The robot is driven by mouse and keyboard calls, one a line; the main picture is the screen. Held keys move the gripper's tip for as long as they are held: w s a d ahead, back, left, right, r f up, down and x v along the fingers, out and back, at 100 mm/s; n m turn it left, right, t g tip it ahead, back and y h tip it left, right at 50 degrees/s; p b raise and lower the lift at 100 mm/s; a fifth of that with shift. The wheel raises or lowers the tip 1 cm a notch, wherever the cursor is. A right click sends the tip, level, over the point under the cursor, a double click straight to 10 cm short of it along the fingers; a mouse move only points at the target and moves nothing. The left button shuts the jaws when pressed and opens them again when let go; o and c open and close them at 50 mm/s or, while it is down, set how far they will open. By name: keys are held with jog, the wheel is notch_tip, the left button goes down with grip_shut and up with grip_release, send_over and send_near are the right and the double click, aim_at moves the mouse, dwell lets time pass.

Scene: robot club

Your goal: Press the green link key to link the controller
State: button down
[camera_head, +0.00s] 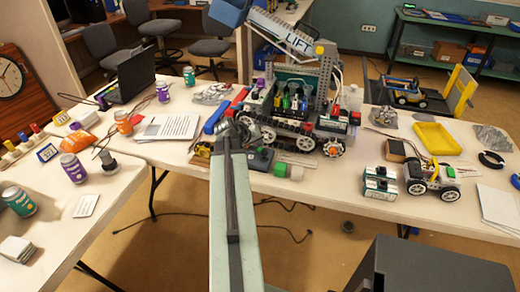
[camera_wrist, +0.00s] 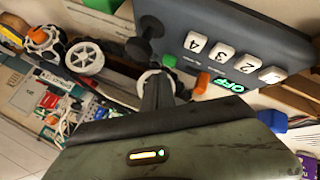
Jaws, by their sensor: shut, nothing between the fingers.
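In the wrist view the controller (camera_wrist: 235,40) is a dark blue-grey box with white numbered keys and a lit green display (camera_wrist: 228,86) reading OFF, seen turned over. A small green key (camera_wrist: 169,61) shows at its edge, beside an orange key (camera_wrist: 201,83); a blue key (camera_wrist: 273,121) is farther right. My gripper (camera_wrist: 158,84) is shut and empty, its tips just below the green key in the picture; I cannot tell whether they touch. In the head view my arm reaches the table's front edge, partly hiding a dark grey box (camera_head: 261,160) that seems to be the controller.
A green block (camera_head: 282,170) lies at the table edge. A wheeled car (camera_head: 432,178) and yellow tray (camera_head: 437,139) are to the right. A laptop (camera_head: 131,77) and several cans are left. A gap separates the tables.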

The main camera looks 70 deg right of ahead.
aim_at(258, 150)
dwell(0.5)
jog(key=shift+f+b, duration=0.45)
jog(key=shift+f+b, duration=0.4)
dwell(0.4)
jog(key=shift+r, duration=0.15)
jog(key=shift+r+p, duration=0.7)
jog(key=shift+p, duration=0.15)
notch_tip(258, 150, up, 5)
jog(key=p, duration=0.5)
jog(key=shift+r, duration=0.1)
